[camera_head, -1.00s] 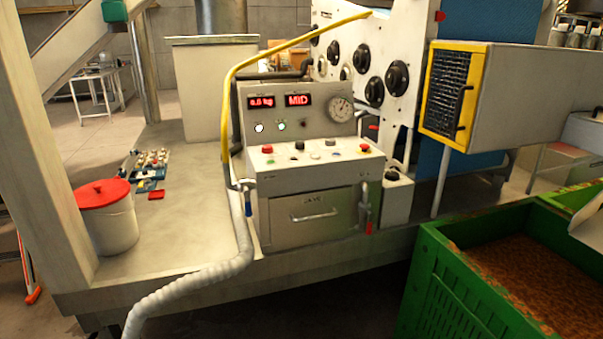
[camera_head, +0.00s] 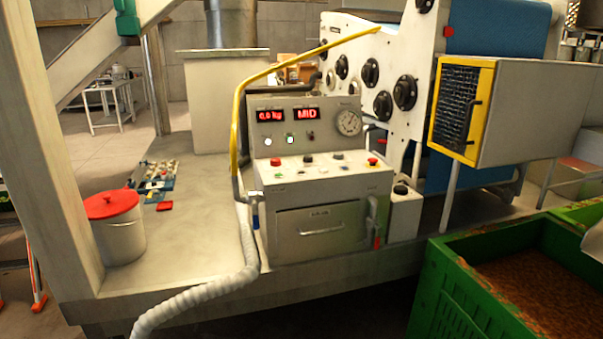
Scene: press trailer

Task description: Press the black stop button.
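A grey control console (camera_head: 330,215) stands on the trailer bed in the middle of the view. A separate black knob or button (camera_head: 400,188) sits on a small pale box at the console's right. I cannot read the button labels, so I cannot tell which is the stop button. Neither gripper shows.
A yellow pipe (camera_head: 240,110) and a pale corrugated hose (camera_head: 205,292) run along the console's left side. A lidded bucket (camera_head: 120,240) stands at left. A green crate (camera_head: 455,300) with brown contents fills the lower right. A yellow-framed box (camera_head: 460,105) juts out at right.

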